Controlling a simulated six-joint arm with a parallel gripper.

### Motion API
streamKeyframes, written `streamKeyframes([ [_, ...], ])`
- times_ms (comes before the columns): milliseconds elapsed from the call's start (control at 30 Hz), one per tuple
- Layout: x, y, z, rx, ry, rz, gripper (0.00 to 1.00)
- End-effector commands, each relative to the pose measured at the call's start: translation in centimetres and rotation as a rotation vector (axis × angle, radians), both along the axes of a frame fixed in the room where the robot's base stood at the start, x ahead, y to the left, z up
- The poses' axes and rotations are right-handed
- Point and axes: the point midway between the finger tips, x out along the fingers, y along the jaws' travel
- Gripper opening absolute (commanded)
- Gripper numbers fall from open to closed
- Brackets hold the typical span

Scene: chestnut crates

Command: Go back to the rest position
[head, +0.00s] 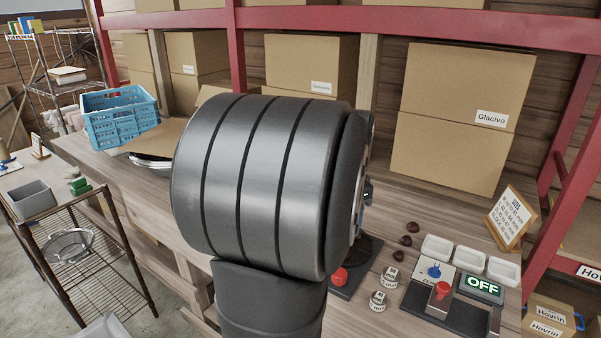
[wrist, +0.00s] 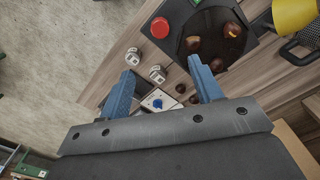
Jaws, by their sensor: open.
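My gripper (wrist: 163,68) shows in the wrist view with its two blue fingers spread wide and nothing held between them. Below it are a dark round plate (wrist: 210,32) with several chestnuts on it, a red button (wrist: 160,27) and two small white-topped weights or jars (wrist: 158,73). Loose chestnuts (head: 405,240) lie on the wooden bench (head: 375,200) right of the arm.
Cardboard boxes (head: 450,165) line the back. A blue crate (head: 122,130) and wire cart (head: 85,270) are at the left.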

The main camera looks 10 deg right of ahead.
Motion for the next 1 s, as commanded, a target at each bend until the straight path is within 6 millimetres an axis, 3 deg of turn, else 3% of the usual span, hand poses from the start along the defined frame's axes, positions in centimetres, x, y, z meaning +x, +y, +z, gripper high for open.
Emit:
streamKeyframes([
  [267, -0.1, 0.0, -2.6, 0.002, 0.004, 0.0, 0.59],
  [800, 0.0, 0.0, -13.3, 0.003, 0.005, 0.0, 0.59],
  [1000, 0.0, 0.0, -16.1, 0.002, 0.004, 0.0, 0.59],
])
